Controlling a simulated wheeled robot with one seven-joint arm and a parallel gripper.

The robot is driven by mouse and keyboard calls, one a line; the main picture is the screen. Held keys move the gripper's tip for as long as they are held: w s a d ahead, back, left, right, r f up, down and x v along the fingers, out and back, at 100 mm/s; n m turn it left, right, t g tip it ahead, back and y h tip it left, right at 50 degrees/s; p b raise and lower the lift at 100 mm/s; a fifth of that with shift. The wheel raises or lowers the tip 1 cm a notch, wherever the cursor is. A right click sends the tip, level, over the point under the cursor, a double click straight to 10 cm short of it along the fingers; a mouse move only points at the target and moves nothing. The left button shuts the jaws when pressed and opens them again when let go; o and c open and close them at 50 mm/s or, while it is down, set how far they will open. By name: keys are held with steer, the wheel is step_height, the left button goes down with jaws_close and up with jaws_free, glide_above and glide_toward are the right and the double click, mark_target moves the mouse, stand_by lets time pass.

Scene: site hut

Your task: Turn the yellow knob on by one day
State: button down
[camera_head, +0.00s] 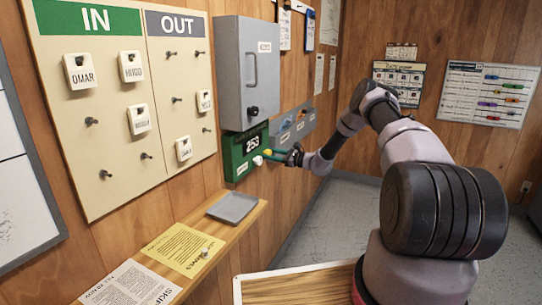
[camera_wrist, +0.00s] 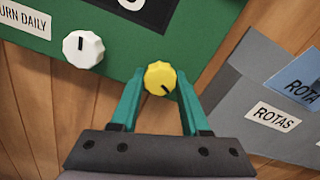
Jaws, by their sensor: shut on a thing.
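The yellow knob (camera_wrist: 160,78) is on the lower right of the green counter board (camera_head: 232,150), with a dark pointer mark toward its lower right in the wrist view. It also shows small in the head view (camera_head: 267,153). The board's display (camera_head: 252,144) reads 253. My gripper (camera_wrist: 160,85) has its two teal fingers on either side of the yellow knob, shut on it. A white knob (camera_wrist: 83,49) with a dark mark pointing up sits left of the yellow one, beside a label partly reading "URN DAILY" (camera_wrist: 25,18).
A grey rack labelled ROTAS (camera_wrist: 273,117) is close on the right. A grey key cabinet (camera_head: 248,70) hangs above the board. A shelf with a grey tray (camera_head: 233,207) and papers lies below. The IN/OUT tag board (camera_head: 120,180) is left.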

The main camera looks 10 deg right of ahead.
steer(key=m, duration=0.5)
stand_by(0.6)
steer(key=shift+c, duration=1.9)
jaws_free()
steer(key=v, duration=1.1)
